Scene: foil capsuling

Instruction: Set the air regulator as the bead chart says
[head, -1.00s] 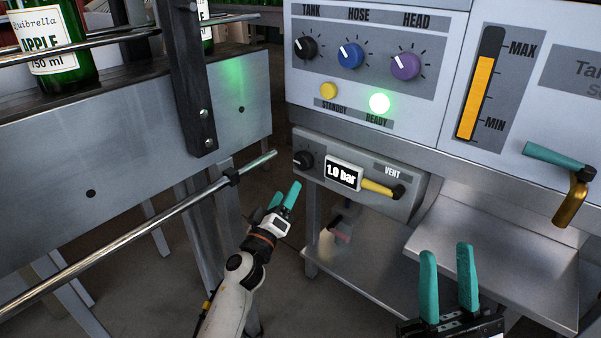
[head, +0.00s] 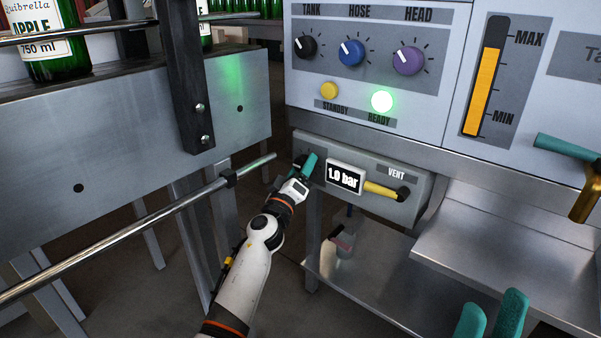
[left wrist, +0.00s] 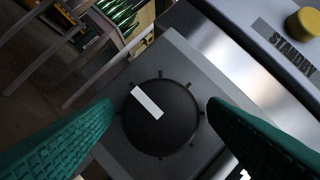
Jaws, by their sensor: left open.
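The air regulator is a grey box (head: 418,182) under the control panel, with a display (head: 345,178) reading 1.0 bar. Its black knob (left wrist: 160,118) with a white pointer mark fills the middle of the left wrist view; the mark points to the upper left there. My left gripper (head: 306,166) is at the knob and hides most of it in the head view. Its green fingers are open, one on each side of the knob, with small gaps visible. My right gripper (head: 492,318) is at the lower right of the head view, fingers apart and empty. The bead chart is not recognisable in view.
A yellow vent lever (head: 381,190) sits right of the display. Above are the tank (head: 306,46), hose (head: 351,53) and head (head: 408,60) knobs and a lit green ready lamp (head: 382,102). A metal rail (head: 130,233) runs left of my left arm.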

